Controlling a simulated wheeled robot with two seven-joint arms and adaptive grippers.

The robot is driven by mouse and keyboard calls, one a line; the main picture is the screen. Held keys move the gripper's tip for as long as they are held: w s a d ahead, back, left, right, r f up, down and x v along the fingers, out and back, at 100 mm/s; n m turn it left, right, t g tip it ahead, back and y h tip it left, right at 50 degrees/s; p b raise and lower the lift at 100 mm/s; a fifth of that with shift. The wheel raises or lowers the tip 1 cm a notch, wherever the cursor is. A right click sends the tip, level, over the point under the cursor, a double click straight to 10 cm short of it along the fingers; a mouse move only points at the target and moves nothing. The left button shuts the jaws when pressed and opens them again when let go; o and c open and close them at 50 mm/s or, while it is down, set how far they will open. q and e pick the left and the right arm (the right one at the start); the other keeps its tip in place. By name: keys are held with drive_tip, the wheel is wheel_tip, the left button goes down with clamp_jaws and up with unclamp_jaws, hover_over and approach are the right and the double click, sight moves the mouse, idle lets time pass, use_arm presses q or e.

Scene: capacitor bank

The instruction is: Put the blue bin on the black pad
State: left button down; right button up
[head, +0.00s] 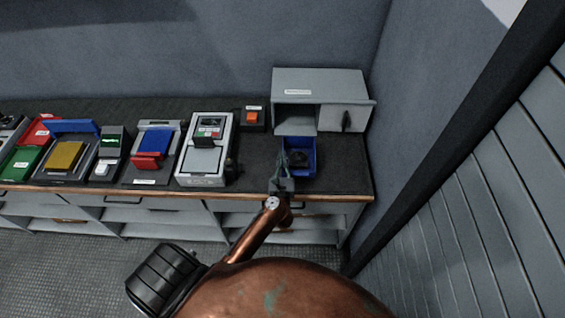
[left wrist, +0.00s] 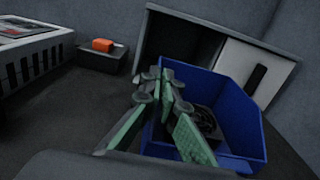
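The blue bin (head: 311,158) stands at the right end of the dark counter, in front of a small grey cabinet. It has a dark round thing (head: 298,159) inside. In the left wrist view the bin (left wrist: 240,120) fills the right side. My left gripper (head: 284,172) is at the bin's left side. In the left wrist view its green-padded fingers (left wrist: 158,84) lie close together on either side of the bin's left wall and look shut on it. Contact is partly hidden. I cannot make out a separate black pad on the dark counter top. My right gripper is not in view.
The grey cabinet (head: 322,83) has an open left compartment (head: 296,119) and a shut door with a black handle. A box with an orange button (head: 253,117) and a grey device (head: 207,150) stand to the left. Dark counter (head: 257,152) is bare left of the bin.

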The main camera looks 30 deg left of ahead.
use_arm(q)
drive_tip(key=shift+w+f+b, duration=0.1)
drive_tip(key=shift+f+b, duration=0.2)
drive_tip(key=shift+f, duration=1.2)
drive_tip(key=shift+f, duration=0.1)
drive_tip(key=c, duration=2.6)
unclamp_jaws()
drive_tip(key=shift+f, duration=0.15)
drive_tip(key=shift+c, duration=0.2)
drive_tip(key=o, duration=0.5)
drive_tip(key=shift+r, duration=0.2)
drive_tip(key=b+v, duration=0.1)
drive_tip(key=v, duration=1.1)
